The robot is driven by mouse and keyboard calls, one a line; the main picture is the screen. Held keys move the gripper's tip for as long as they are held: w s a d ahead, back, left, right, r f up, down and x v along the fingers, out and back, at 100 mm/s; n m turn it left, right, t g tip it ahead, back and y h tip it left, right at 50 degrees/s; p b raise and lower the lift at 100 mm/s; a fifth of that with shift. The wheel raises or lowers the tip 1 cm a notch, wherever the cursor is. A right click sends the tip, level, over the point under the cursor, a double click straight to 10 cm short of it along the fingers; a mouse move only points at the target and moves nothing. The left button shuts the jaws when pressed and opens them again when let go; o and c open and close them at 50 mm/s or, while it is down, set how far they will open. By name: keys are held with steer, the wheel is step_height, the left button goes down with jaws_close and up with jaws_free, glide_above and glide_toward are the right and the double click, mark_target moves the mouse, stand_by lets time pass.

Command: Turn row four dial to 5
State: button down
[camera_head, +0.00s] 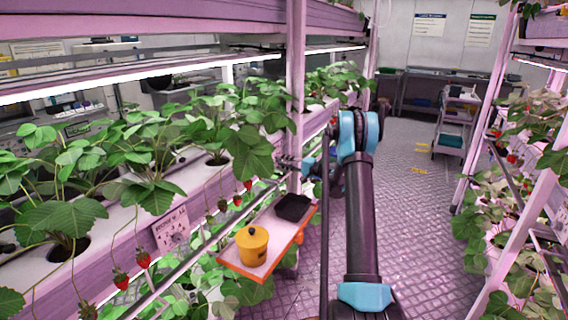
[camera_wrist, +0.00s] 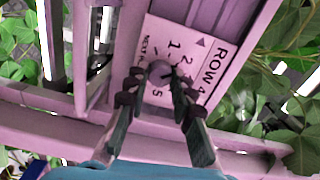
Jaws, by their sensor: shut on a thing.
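The row four dial plate (camera_wrist: 215,62) is a pale label on the pink rack beam in the wrist view. It reads "ROW 4" and carries printed numbers, with 1, 2 and 5 showing. The round grey dial knob (camera_wrist: 159,71) sits on it. My gripper (camera_wrist: 156,84) is shut on the knob, with a dark fingertip on each side. The fingers hide part of the number scale, and I cannot tell which number the knob points to. In the head view my gripper (camera_head: 288,163) reaches left to the rack beside the pink post, and its contact there is too small to see.
Another dial plate (camera_head: 172,229) is on the nearer rack beam. An orange-edged shelf (camera_head: 272,240) holds a yellow pot (camera_head: 252,245) and a black tray (camera_head: 293,207). Strawberry plants (camera_head: 75,190) hang over the beam. A white cart (camera_head: 457,120) stands farther back in the aisle.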

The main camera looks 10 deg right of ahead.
steer(key=m, duration=2.2)
steer(key=shift+m, duration=0.4)
steer(key=c, duration=1.3)
jaws_free()
steer(key=v, duration=1.2)
